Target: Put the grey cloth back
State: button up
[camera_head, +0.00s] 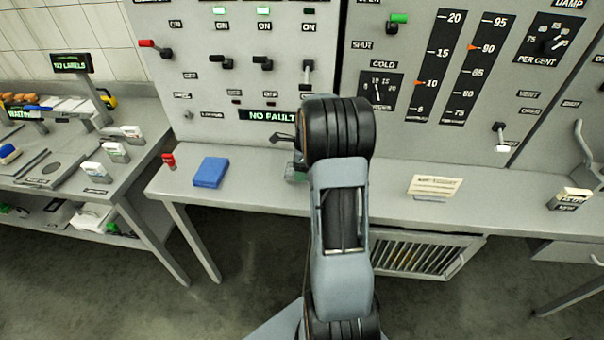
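I cannot pick out a grey cloth for certain. A small grey-green thing (296,174) shows on the grey bench top (390,188), just left of my arm and partly hidden by it. I cannot tell whether it is cloth. A blue folded cloth or pad (210,172) lies flat on the bench to the left. My arm rises through the middle of the view and reaches over the bench toward the panel. My gripper (297,158) is mostly hidden behind the arm, with only dark parts at its left edge. Its fingers and anything in them cannot be made out.
A control panel (225,75) with switches and gauges stands behind the bench. A small red item (169,161) is at the bench's left end. A paper card (435,187) and a label block (569,198) stand to the right. A side table (120,178) with labelled holders is at left.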

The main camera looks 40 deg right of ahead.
jog(key=shift+w+d+f, duration=0.2)
jog(key=shift+f, duration=1.65)
jog(key=shift+f, duration=0.15)
jog(key=o, duration=0.9)
